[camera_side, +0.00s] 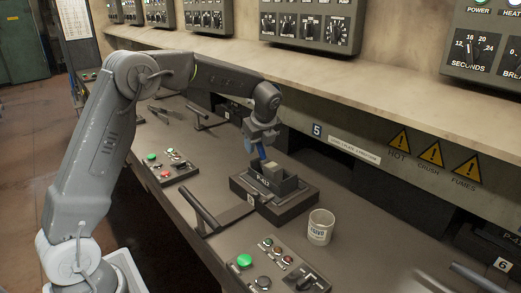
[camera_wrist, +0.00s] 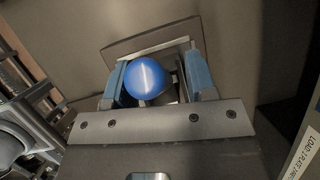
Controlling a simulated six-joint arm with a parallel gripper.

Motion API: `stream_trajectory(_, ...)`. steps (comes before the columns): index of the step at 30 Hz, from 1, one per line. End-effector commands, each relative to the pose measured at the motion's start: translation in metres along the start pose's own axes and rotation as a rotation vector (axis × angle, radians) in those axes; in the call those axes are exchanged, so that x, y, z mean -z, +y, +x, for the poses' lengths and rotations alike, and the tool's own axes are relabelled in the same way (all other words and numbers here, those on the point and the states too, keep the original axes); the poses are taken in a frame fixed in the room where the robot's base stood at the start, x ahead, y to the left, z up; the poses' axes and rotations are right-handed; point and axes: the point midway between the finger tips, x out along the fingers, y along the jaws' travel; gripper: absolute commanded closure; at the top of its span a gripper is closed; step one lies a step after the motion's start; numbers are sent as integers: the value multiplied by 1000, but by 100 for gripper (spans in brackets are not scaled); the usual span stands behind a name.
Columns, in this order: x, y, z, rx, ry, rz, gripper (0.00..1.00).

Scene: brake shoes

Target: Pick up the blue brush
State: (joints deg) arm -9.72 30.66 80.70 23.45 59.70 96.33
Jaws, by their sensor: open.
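The blue brush shows its round glossy blue end (camera_wrist: 146,79) in the wrist view, nearer the left finger than the right. In the side view a thin blue piece of it (camera_side: 262,152) shows just under my gripper (camera_side: 256,147), above the dark holder (camera_side: 257,193). My gripper is open, with its two blue fingers (camera_wrist: 158,78) on either side of the brush's end. I cannot tell whether the left finger touches it. The lower part of the brush is hidden.
A white mug (camera_side: 320,227) stands right of the holder. A lever handle (camera_side: 203,211) lies to the left, with button panels (camera_side: 168,167) further left and another (camera_side: 277,264) in front. A wall with a shelf (camera_side: 340,98) runs behind the bench.

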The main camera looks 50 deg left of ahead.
Motion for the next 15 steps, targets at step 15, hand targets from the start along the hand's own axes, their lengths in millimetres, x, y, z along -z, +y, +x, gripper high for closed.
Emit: stream_trajectory(15,0,0,0,1,-1,0,77)
